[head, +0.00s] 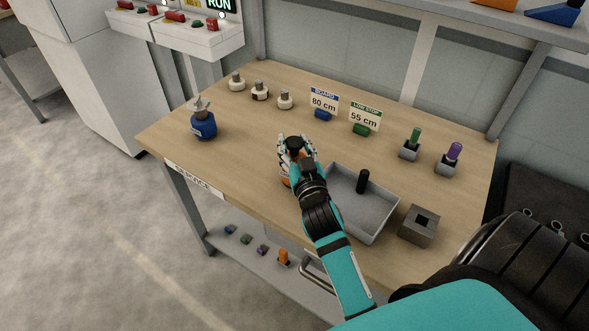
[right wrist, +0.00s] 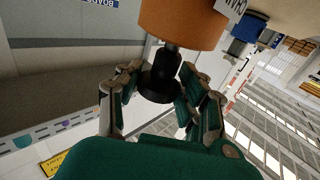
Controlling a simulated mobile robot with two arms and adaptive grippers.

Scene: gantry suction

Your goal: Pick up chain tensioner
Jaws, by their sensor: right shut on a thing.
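My right gripper (head: 297,150) is over the middle of the wooden table, just left of the grey tray. It is shut on an orange and black part, seemingly the chain tensioner (head: 294,143). In the right wrist view the tensioner (right wrist: 180,22) shows a wide orange body, a black stem and a black disc. The fingers of the gripper (right wrist: 160,82) are on both sides of the stem and disc. In the head view the fingers hide most of it, and I cannot tell whether it touches the table. My left gripper is in neither view.
The grey tray (head: 340,212) holds an upright black peg (head: 363,181). A grey block with a square hole (head: 419,225) stands right of it. A blue bottle (head: 203,124) stands at the table's left. Signs, small knobs and two holders line the back. The left middle is clear.

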